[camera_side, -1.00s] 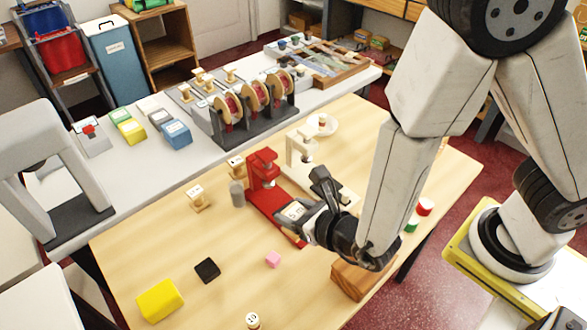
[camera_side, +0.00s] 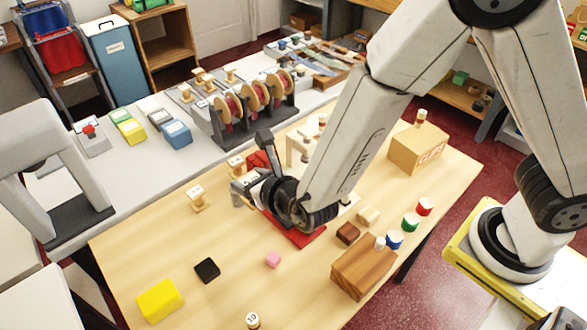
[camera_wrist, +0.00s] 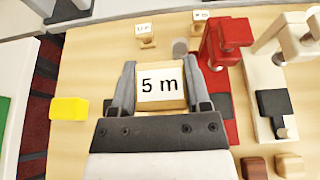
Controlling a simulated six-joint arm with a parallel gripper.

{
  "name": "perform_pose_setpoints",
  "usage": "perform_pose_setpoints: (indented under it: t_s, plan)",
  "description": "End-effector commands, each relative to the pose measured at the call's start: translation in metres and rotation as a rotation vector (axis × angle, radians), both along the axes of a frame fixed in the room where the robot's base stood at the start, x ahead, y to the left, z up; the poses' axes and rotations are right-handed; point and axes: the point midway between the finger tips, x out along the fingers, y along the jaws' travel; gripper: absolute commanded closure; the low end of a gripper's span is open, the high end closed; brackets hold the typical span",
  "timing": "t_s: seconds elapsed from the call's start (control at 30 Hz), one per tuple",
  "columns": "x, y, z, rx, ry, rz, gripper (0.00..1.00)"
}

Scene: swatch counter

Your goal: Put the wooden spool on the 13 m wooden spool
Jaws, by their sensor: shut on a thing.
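In the side view the gripper hides most of this spool. A second wooden spool (camera_side: 197,198) stands upright on the table, left of my gripper; in the wrist view it shows beyond the held spool (camera_wrist: 146,36). A third wooden spool (camera_side: 236,165) stands behind the gripper, also in the wrist view (camera_wrist: 201,19). Another spool (camera_side: 253,320) is at the front edge. Labels on the standing spools are too small to read surely.
A red stand (camera_side: 308,238) and a cream stand (camera_side: 301,147) are close right of the gripper. A grey cylinder (camera_wrist: 180,48) stands near the spools. The left table is fairly clear.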

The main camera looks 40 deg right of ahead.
Motion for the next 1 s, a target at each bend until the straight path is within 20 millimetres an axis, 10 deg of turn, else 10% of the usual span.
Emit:
perform_pose_setpoints:
  t_s: [0.4, 1.0]
  plan:
    - [0.061, 0.002, 0.033, -0.002, -0.010, -0.012, 0.97]
    - [0.098, 0.016, 0.015, -0.003, -0.009, -0.012, 0.97]
